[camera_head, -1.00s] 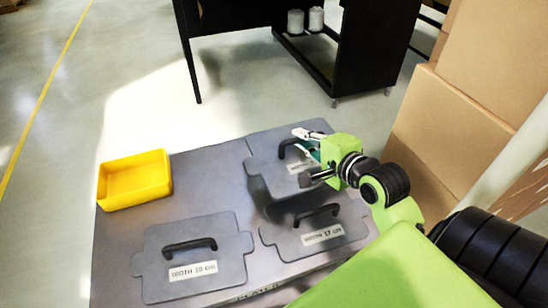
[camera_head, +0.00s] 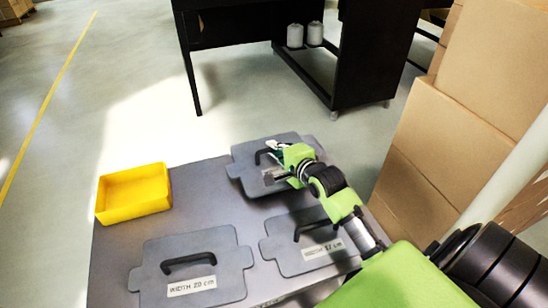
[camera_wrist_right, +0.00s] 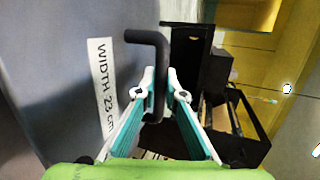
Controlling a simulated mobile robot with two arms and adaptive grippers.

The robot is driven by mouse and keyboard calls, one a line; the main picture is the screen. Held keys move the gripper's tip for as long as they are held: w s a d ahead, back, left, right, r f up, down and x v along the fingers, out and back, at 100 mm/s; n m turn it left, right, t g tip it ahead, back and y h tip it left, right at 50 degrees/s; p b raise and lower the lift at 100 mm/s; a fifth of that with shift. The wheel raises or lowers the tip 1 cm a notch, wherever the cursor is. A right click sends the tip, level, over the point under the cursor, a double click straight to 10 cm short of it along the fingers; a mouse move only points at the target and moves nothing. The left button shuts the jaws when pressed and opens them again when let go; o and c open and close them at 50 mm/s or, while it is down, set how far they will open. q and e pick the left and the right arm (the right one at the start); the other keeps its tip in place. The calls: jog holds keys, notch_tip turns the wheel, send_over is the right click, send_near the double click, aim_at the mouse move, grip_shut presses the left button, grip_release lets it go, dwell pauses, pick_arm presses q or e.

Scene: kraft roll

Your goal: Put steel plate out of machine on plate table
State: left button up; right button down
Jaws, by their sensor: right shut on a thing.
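My right gripper (camera_head: 268,160) is shut on the black handle of a grey steel plate (camera_head: 243,180) at the far right of the grey plate table (camera_head: 210,205). In the right wrist view the gripper (camera_wrist_right: 162,85) has both fingers around the handle (camera_wrist_right: 158,55). The held plate (camera_wrist_right: 55,60) carries a label reading WIDTH 23 cm. It overlaps the table's far edge in the head view; I cannot tell whether it touches the tabletop. Two other handled plates lie on the table, a 20 cm plate (camera_head: 215,262) at front left and a 17 cm plate (camera_head: 285,250) at front right.
A yellow bin (camera_head: 133,192) sits at the table's left far corner. Cardboard boxes (camera_head: 440,140) stand to the right. A black bench (camera_head: 370,60) with white spools (camera_head: 296,35) is beyond the table. Bare tabletop shows between the bin and the held plate.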

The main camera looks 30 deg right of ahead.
aim_at(274, 160)
jog(key=shift+w+f, duration=0.15)
jog(key=shift+f, duration=0.6)
jog(key=shift+w+f, duration=0.1)
jog(key=shift+f, duration=0.65)
jog(key=c, duration=2.1)
grip_release()
jog(key=shift+s+f, duration=0.1)
jog(key=shift+f, duration=0.15)
jog(key=shift+c, duration=0.2)
jog(key=v, duration=1.2)
